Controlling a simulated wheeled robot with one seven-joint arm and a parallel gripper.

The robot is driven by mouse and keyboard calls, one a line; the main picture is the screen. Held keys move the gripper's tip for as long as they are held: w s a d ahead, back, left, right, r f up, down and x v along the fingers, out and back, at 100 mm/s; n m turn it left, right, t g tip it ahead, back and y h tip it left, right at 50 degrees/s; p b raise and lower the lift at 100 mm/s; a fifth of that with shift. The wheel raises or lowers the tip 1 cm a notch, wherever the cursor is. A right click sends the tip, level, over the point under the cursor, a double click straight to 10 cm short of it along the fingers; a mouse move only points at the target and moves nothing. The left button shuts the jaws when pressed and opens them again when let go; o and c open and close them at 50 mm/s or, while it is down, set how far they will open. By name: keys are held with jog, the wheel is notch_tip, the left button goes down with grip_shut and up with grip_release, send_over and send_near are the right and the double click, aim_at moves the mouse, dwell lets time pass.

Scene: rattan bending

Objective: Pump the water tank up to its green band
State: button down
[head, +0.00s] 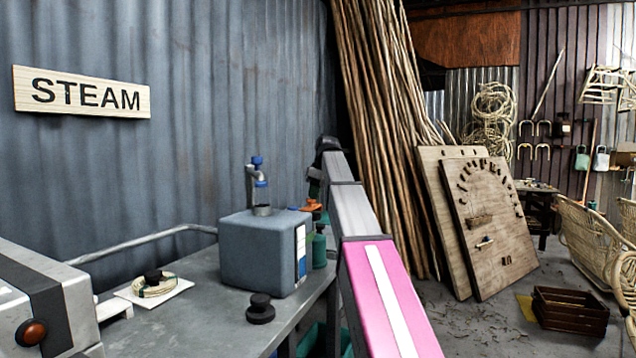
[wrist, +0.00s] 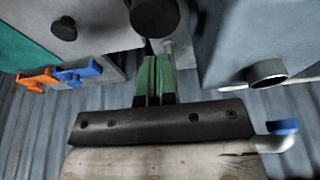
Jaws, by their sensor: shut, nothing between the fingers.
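The blue-grey water tank (head: 255,255) stands on the bench in the head view, with a round inlet on top and a blue-handled tap (head: 258,162) above it. A pale upright strip (head: 300,250) with a blue part is on its right side; I cannot make out a green band or the level. In the wrist view the tank (wrist: 225,45) is at right, with its inlet (wrist: 268,74) and the blue tap handle (wrist: 283,127). My gripper (wrist: 155,75) has its green fingers together, empty, just below a dark round knob (wrist: 155,15); contact is unclear. In the head view the fingers are hidden.
A black knob (head: 260,310) stands on the bench (head: 205,315) before the tank. An orange handle (head: 310,205) and teal bottle (head: 319,250) are right of the tank. The corrugated wall (head: 215,110) is close behind.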

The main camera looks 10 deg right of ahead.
aim_at(316, 215)
jog(key=shift+a+f, duration=0.15)
jog(key=shift+f, duration=2.4)
jog(key=shift+f, duration=2.85)
